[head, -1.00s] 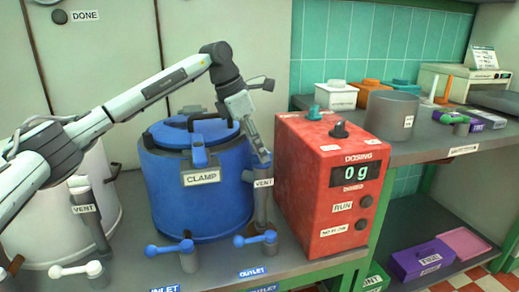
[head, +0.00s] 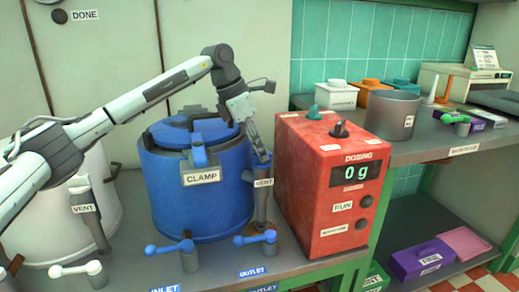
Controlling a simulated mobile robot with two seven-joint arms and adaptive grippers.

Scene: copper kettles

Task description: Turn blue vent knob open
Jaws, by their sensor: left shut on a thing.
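The blue kettle (head: 205,205) stands upright on the grey bench with its lid on and a CLAMP label on its front. Its grey vent post with the VENT label (head: 263,183) stands at the kettle's right side. My left gripper (head: 262,155) reaches down from above onto the top of this post, with its fingers shut there. The blue vent knob is mostly hidden by the fingers, so how it is turned cannot be seen. My right gripper does not show.
The red dosing machine (head: 308,220) reading 0 g stands close to the right of the vent post. Blue inlet (head: 170,248) and outlet (head: 255,238) handles are in front of the kettle. A white kettle (head: 50,215) stands at left, partly behind my arm.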

